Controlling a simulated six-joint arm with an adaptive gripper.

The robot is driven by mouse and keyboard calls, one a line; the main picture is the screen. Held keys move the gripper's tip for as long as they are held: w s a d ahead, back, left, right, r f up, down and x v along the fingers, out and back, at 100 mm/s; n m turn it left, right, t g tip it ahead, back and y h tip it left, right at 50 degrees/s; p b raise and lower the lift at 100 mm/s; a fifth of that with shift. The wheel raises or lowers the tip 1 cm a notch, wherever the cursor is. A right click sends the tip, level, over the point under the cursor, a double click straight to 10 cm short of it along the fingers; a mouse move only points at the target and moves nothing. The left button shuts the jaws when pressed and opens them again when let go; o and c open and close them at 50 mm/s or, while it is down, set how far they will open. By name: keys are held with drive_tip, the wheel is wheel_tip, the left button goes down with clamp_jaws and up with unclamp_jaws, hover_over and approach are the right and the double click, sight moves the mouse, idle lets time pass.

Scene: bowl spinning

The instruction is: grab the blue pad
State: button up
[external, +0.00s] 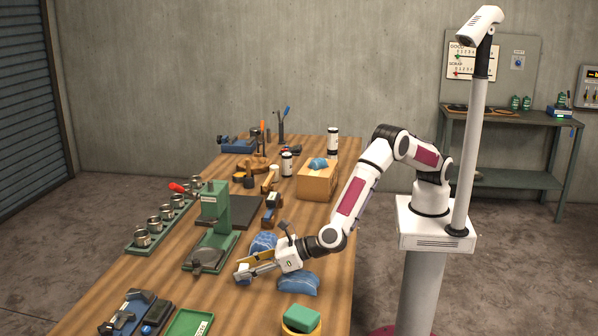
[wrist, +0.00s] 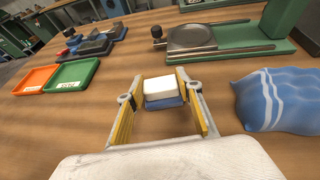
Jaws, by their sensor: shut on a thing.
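The blue pad (wrist: 165,101) is a small block with a white upper part and a blue lower part. In the wrist view it sits between the fingertips of my gripper (wrist: 164,92), which is shut on it. In the external view my gripper (external: 243,274) is low over the wooden table, left of the arm, with the small white and blue pad at its tips. The fingers have yellow inner faces. I cannot tell whether the pad touches the table.
A blue striped cloth (wrist: 277,99) lies right of my gripper. The green press stand (wrist: 228,48) with its round plate is ahead. Green (wrist: 70,77) and orange (wrist: 36,80) trays lie left. A green block (external: 301,318) sits nearer the table's front.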

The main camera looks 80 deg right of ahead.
sight(245, 268)
drive_tip(key=shift+r, duration=5)
